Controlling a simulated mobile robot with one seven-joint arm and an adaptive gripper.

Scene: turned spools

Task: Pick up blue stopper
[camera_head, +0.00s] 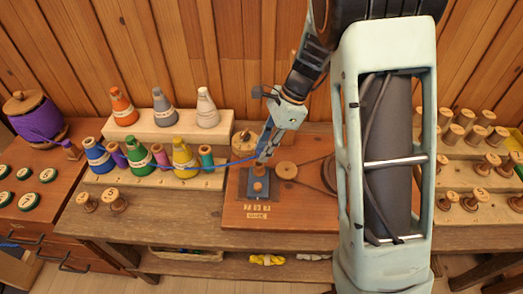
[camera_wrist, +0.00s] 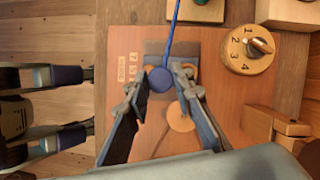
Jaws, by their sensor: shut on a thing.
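The blue stopper (camera_wrist: 160,80) shows in the wrist view as a round blue disc between my fingertips. My gripper (camera_wrist: 161,76) is shut on it, one finger at each side. A blue cord (camera_wrist: 172,38) runs from it toward the top of the wrist view. In the head view my gripper (camera_head: 263,154) is over the dark plate (camera_head: 248,193) on the red-brown board, above a small wooden post (camera_head: 258,187). The blue cord (camera_head: 228,162) stretches left from the gripper toward the cones. The stopper itself is mostly hidden by the fingers there.
A rack with blue (camera_head: 97,156), green and yellow (camera_head: 184,158) cones stands left of the gripper. Orange, grey and white cones stand behind it on a raised block (camera_head: 150,133). A numbered dial (camera_wrist: 247,49) is close on the right in the wrist view. Wooden spools stand at right.

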